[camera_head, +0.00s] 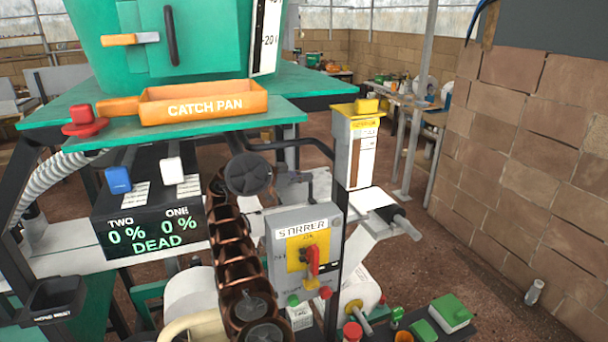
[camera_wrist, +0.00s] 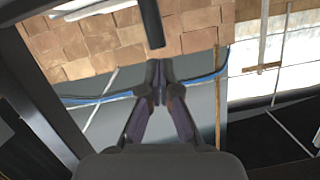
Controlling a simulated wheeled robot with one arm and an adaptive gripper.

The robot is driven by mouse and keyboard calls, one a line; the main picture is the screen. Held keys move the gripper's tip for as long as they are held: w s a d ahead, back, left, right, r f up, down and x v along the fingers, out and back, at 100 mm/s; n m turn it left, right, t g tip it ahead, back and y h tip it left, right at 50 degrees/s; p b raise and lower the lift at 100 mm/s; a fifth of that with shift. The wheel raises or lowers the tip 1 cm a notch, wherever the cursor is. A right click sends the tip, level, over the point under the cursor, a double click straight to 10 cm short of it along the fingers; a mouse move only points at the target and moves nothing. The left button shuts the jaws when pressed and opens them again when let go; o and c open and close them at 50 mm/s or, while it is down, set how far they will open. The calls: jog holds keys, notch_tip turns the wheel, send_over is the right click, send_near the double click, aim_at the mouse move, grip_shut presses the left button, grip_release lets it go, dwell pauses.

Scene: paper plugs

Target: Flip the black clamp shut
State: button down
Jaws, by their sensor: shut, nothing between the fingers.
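My gripper (camera_wrist: 157,82) shows in the wrist view with its two dark fingers together and nothing between them. A black bar (camera_wrist: 151,22) hangs into the top of that view, beyond and above the fingertips; I cannot tell whether it is the clamp. My gripper is not in the head view. In the head view a black upright handle (camera_head: 171,36) is on the green hopper's front, and a black-ended lever (camera_head: 395,214) sticks out at the right of the machine. I cannot tell which black part is the clamp, nor its state.
The orange catch pan (camera_head: 203,103) sits on a green shelf. A starrer box (camera_head: 306,252) with a red switch stands below it, beside a column of copper-brown rings (camera_head: 236,240). A brick wall (camera_head: 540,130) rises at the right, with open brown floor before it.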

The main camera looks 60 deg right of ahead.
jog(key=shift+w+d+f+n, duration=0.1)
jog(key=shift+w+f+n, duration=0.1)
jog(key=shift+f, duration=0.2)
jog(key=shift+w+d+f+n, duration=0.1)
jog(key=shift+f+n, duration=0.1)
jog(key=shift+f, duration=0.2)
